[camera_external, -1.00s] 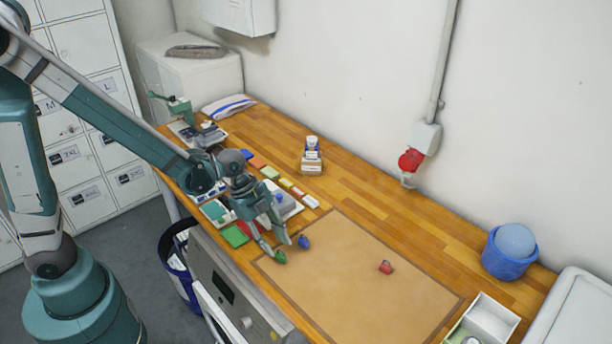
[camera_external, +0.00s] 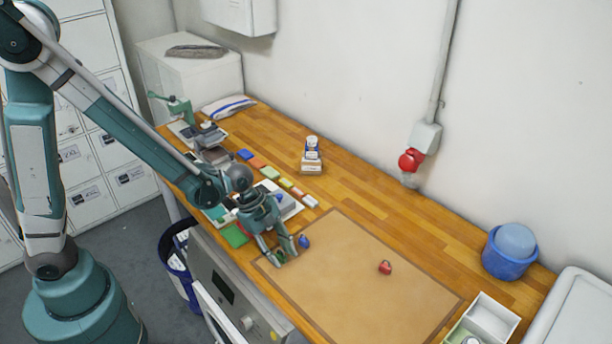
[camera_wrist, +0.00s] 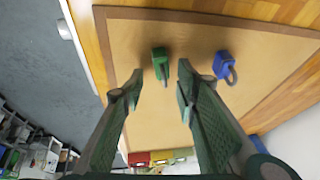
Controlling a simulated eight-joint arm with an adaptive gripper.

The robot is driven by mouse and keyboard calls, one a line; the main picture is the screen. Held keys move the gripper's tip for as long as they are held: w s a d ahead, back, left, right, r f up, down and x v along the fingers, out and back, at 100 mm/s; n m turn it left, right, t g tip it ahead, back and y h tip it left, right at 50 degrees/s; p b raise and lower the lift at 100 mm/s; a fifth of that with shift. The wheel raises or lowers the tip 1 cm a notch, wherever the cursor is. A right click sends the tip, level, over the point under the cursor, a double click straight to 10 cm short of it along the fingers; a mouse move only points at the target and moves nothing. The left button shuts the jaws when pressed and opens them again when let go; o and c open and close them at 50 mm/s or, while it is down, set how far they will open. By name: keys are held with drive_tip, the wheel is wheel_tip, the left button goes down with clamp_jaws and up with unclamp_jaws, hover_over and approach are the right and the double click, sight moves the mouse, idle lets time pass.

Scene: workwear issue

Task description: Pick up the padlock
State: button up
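A green padlock (camera_wrist: 160,60) lies on the tan mat (camera_external: 350,290) and shows in the wrist view between and just beyond my fingertips. My gripper (camera_external: 287,258) is open and empty, pointing down over the mat's left end; it also shows in the wrist view (camera_wrist: 160,80). A small red item (camera_external: 385,267), apparently another padlock, lies farther right on the mat.
Several coloured blocks (camera_external: 271,172) and trays lie left of the mat. A small stacked stand (camera_external: 311,160) is behind. A blue tub (camera_external: 509,254) and a divided box (camera_external: 490,318) are at the right. The mat's middle is mostly clear.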

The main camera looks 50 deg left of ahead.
drive_tip(key=shift+f, duration=0.1)
idle(0.5)
clamp_jaws()
